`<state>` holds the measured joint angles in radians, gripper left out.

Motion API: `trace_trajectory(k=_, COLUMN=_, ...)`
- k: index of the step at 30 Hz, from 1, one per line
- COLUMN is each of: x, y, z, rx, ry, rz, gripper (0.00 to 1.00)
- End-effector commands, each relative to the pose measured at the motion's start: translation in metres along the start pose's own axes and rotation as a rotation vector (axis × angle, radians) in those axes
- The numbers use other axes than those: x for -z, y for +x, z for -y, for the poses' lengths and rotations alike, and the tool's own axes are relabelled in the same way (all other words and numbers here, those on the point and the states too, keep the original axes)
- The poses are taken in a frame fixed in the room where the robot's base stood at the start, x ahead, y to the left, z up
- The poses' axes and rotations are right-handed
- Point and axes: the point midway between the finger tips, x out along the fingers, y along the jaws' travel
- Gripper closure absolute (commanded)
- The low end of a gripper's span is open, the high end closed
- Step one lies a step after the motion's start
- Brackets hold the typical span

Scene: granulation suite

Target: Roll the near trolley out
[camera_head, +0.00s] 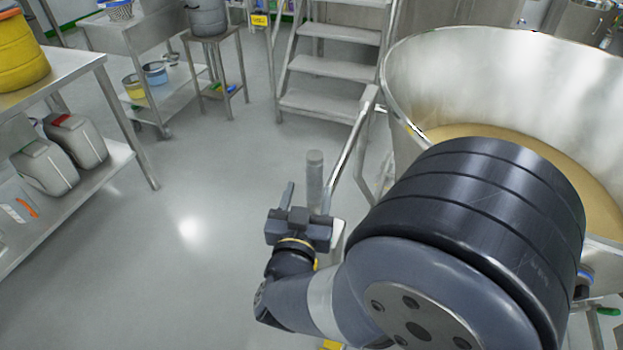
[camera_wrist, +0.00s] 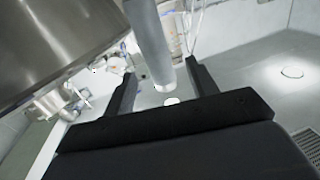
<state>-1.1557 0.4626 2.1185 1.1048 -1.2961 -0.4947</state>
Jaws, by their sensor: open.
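The near trolley carries a big steel bowl (camera_head: 480,75) with tan powder in it, at the right of the head view. A steel push handle (camera_head: 352,140) runs down from its left side to a grey cylindrical grip (camera_head: 315,170). My gripper (camera_head: 307,198) is open beside this grip. In the wrist view the grip (camera_wrist: 150,45) lies between my two spread fingers (camera_wrist: 161,72), with no clear contact. The bowl wall (camera_wrist: 60,40) fills the upper left there. My arm hides the trolley's lower frame and part of the bowl.
A steel bench (camera_head: 75,68) with a yellow drum (camera_head: 20,55) and jerrycans (camera_head: 75,140) below stands at left. A steel cart (camera_head: 180,100) and steps (camera_head: 325,70) stand behind. The floor (camera_head: 160,250) at centre left is clear.

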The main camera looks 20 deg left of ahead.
Motion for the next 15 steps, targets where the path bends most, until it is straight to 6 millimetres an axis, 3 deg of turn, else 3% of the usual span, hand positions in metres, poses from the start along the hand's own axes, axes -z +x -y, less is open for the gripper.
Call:
trace_trajectory(k=6, x=-0.001, y=-0.030, z=0.001, rx=0.003, ry=-0.001, rz=0.001, gripper=0.45)
trace_trajectory(k=15, x=0.000, y=-0.040, z=0.000, rx=0.000, ry=-0.001, rz=0.001, gripper=0.45)
